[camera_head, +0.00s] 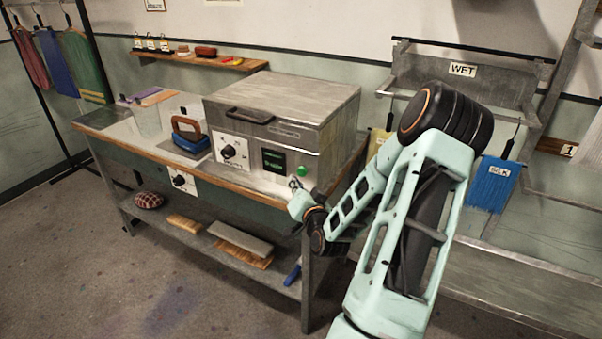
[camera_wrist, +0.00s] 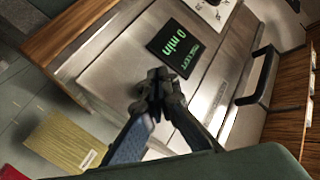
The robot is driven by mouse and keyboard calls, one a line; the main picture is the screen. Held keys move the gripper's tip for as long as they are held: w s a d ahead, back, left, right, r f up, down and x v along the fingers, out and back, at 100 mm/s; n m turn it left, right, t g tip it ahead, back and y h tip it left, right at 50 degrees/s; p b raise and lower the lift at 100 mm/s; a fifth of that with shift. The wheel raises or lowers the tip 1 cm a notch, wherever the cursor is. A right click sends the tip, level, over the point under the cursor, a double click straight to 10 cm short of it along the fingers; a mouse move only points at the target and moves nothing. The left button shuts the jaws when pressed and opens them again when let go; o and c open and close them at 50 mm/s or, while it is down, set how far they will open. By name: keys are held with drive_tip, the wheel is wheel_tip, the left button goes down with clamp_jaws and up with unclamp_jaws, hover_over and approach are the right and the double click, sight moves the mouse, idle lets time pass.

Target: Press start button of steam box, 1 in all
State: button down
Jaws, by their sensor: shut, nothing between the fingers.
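The steam box (camera_head: 312,103) is a grey metal box with a lidded top and a dark handle, standing on the workbench. Its front has a white dial (camera_head: 229,151), a dark display (camera_head: 273,161) and a green round button (camera_head: 302,171). In the wrist view the display (camera_wrist: 175,48) reads "0 min". My gripper (camera_head: 293,184) is just in front of the panel, slightly below and left of the green button. In the wrist view my gripper (camera_wrist: 157,84) has its fingertips together, empty, over the front panel beside the display. The button is not visible there; I cannot tell whether the fingers touch the panel.
The workbench (camera_head: 104,129) also bears a blue iron-like tool (camera_head: 189,138) left of the box. A lower shelf (camera_head: 190,232) holds several items. A rack with a "WET" sign (camera_head: 462,70) and a blue "SILK" cloth (camera_head: 492,186) is at right. The floor in front is clear.

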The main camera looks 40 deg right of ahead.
drive_tip(key=shift+w+d, duration=0.25)
drive_tip(key=shift+d, duration=0.3)
drive_tip(key=shift+d, duration=0.1)
idle(1.0)
drive_tip(key=shift+w+d, duration=0.15)
drive_tip(key=shift+d, duration=0.15)
drive_tip(key=shift+w+d+b, duration=0.2)
drive_tip(key=shift+d+b, duration=0.2)
drive_tip(key=shift+d, duration=0.1)
idle(0.9)
drive_tip(key=shift+a, duration=0.1)
drive_tip(key=shift+s+a, duration=0.35)
drive_tip(key=shift+a, duration=0.4)
drive_tip(key=shift+s+a+b, duration=0.25)
drive_tip(key=shift+s+a, duration=0.05)
drive_tip(key=shift+a, duration=0.5)
drive_tip(key=shift+s+a+b, duration=0.2)
drive_tip(key=shift+s+a, duration=0.15)
drive_tip(key=shift+a, duration=0.4)
drive_tip(key=shift+s+a+b, duration=0.25)
drive_tip(key=shift+s+a, duration=0.05)
drive_tip(key=shift+a, duration=0.5)
